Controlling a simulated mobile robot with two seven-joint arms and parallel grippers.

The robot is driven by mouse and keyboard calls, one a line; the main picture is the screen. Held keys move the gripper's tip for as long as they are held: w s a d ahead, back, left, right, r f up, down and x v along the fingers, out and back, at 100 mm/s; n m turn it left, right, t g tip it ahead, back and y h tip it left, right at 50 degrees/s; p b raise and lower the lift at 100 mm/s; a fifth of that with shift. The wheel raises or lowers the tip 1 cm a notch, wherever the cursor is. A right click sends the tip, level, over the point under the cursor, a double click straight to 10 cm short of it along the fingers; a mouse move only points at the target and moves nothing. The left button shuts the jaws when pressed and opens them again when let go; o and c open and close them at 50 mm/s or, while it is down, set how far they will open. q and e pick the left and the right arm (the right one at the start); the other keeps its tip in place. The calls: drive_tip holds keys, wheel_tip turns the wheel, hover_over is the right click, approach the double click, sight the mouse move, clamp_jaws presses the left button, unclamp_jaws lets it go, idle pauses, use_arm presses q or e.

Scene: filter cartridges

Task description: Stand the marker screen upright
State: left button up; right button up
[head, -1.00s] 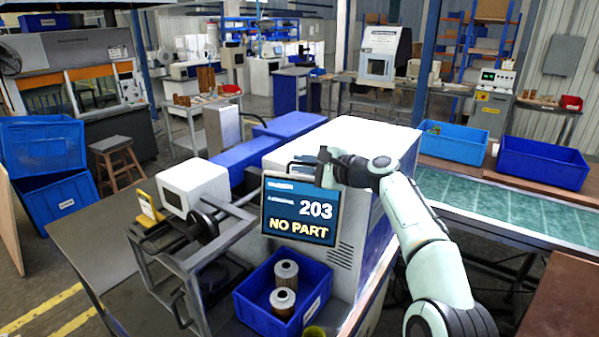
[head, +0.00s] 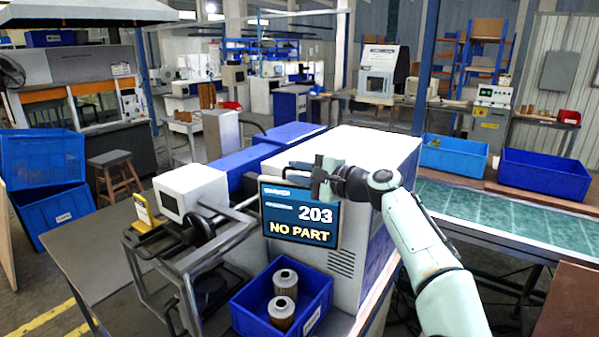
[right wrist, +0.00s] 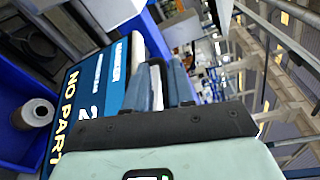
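The marker screen (head: 300,226) shows "203" and "NO PART" on blue and stands at the front of the white machine, facing the head camera. It looks roughly upright; its exact tilt is hard to judge. My right gripper (head: 324,174) is at its top edge, to the right of a dark handle (head: 299,165). In the right wrist view the fingers (right wrist: 159,88) lie at the screen's (right wrist: 85,115) edge with a dark loop between them; whether they grip it is unclear. My left gripper is out of view.
A blue bin (head: 323,284) with two filter cartridges (head: 285,283) sits below the screen. The white machine (head: 350,150) is close behind. A metal frame (head: 185,270) stands at left. Blue crates (head: 455,152) line the green conveyor (head: 500,213) at right.

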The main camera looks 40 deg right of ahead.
drive_tip(key=b+v, duration=0.3)
drive_tip(key=v, duration=1)
drive_tip(key=shift+s, duration=0.2)
